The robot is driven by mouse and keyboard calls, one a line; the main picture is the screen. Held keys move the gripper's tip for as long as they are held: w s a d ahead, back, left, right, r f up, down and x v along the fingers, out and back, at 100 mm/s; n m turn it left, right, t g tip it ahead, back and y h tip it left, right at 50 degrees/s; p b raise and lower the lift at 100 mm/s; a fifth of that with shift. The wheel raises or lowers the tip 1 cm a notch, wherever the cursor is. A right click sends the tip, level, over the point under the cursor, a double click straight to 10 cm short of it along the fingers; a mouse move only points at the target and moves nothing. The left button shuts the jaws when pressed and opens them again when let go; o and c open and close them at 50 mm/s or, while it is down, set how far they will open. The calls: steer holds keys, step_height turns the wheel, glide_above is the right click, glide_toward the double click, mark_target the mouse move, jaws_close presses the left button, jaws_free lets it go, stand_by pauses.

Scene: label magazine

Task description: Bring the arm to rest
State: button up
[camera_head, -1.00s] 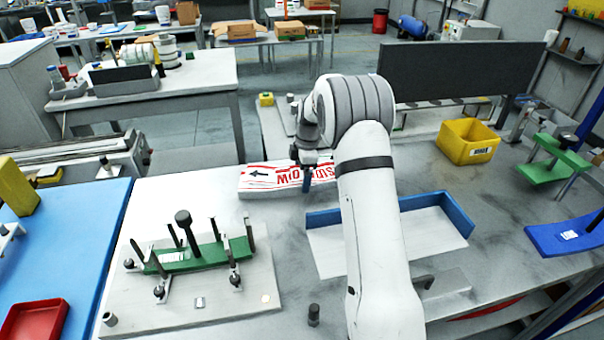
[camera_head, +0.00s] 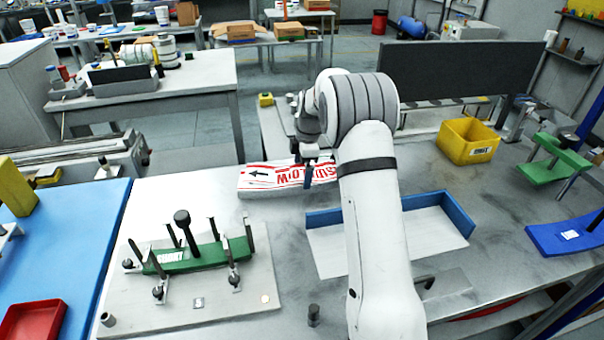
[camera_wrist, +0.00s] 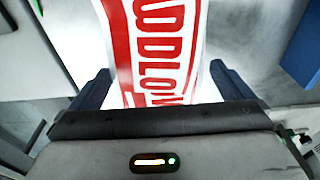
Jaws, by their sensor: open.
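My gripper (camera_wrist: 160,88) is open, its two dark blue fingers apart with nothing between them in the wrist view. In the head view my gripper (camera_head: 308,178) is partly hidden by my arm and is at the right part of a white stack of labels (camera_head: 262,178) with red print and a black arrow. The labels (camera_wrist: 160,45) also show past the fingers in the wrist view. I cannot tell how high the fingers are above them.
A white tray with blue walls (camera_head: 455,213) lies right of the labels, partly behind my arm. A yellow bin (camera_head: 467,141) stands at the back right. A green fixture (camera_head: 200,256) with upright posts is on a plate at front left. A dark panel (camera_head: 460,68) stands behind.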

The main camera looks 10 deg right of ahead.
steer(key=r, duration=0.5)
steer(key=shift+d+r, duration=0.1)
steer(key=shift+d, duration=0.25)
steer(key=s+a+r+m+t, duration=0.1)
steer(key=s+r+m, duration=0.4)
steer(key=s, duration=0.4)
steer(key=s+a+r+m+t, duration=0.1)
steer(key=s+r+m, duration=0.4)
steer(key=s, duration=0.5)
steer(key=s+f+m+t+h, duration=0.1)
steer(key=s+m, duration=0.7)
steer(key=s, duration=1.1)
steer(key=shift+a+f, duration=0.3)
steer(key=shift+f, duration=0.4)
steer(key=shift+s, duration=0.1)
steer(key=shift+c, duration=0.3)
